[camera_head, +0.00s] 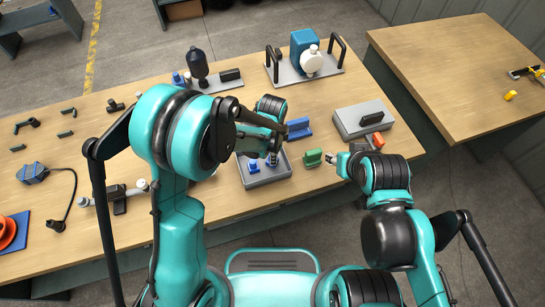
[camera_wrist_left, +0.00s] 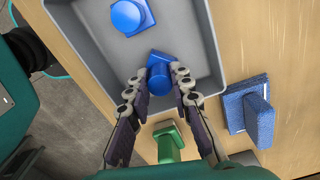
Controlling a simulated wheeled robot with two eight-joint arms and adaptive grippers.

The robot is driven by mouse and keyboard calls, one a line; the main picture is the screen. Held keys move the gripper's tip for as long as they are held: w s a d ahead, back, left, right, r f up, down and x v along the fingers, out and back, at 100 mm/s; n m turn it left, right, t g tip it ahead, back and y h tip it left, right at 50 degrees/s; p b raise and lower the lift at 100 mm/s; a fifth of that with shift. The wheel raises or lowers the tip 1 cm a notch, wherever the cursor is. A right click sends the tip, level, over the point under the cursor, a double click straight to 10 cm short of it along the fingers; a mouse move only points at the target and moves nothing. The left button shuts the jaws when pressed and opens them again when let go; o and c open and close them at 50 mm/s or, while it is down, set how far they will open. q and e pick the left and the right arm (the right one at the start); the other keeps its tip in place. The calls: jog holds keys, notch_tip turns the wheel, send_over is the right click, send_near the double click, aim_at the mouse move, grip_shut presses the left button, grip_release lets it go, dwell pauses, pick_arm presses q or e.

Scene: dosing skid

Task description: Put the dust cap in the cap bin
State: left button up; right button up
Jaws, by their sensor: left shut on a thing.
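A blue dust cap (camera_wrist_left: 158,75) sits between the fingertips of my left gripper (camera_wrist_left: 158,88) in the left wrist view. The gripper is shut on it, over the grey cap bin (camera_wrist_left: 205,45). A second blue cap (camera_wrist_left: 128,17) lies in the bin, apart from the held one. In the head view the cap bin (camera_head: 268,181) stands at the table's front, with a blue cap (camera_head: 253,166) inside; my left gripper (camera_head: 272,158) is over it, partly hidden by my arm. My right gripper (camera_head: 338,161) is to the right, beside a green block; its finger opening is unclear.
The green block (camera_head: 313,157) and a blue block (camera_head: 298,128) stand right of the bin. Small black parts lie on the left.

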pick_arm(q)
jog(key=shift+f, duration=0.1)
jog(key=shift+f, duration=0.1)
jog(key=o, duration=1)
jog(key=shift+c, duration=0.2)
notch_tip(320, 180, up, 12)
jog(key=p, duration=0.4)
jog(key=s+a+r+n+t, duration=0.3)
jog(key=s+a+r+n, duration=0.3)
jog(key=a+n, duration=0.2)
jog(key=s+a+r+n+t, duration=0.4)
jog(key=s+a+r+n, duration=0.2)
jog(key=a+n, duration=0.2)
jog(key=shift+a+r+n, duration=0.2)
jog(key=shift+a+n, duration=0.1)
jog(key=shift+a, duration=0.7)
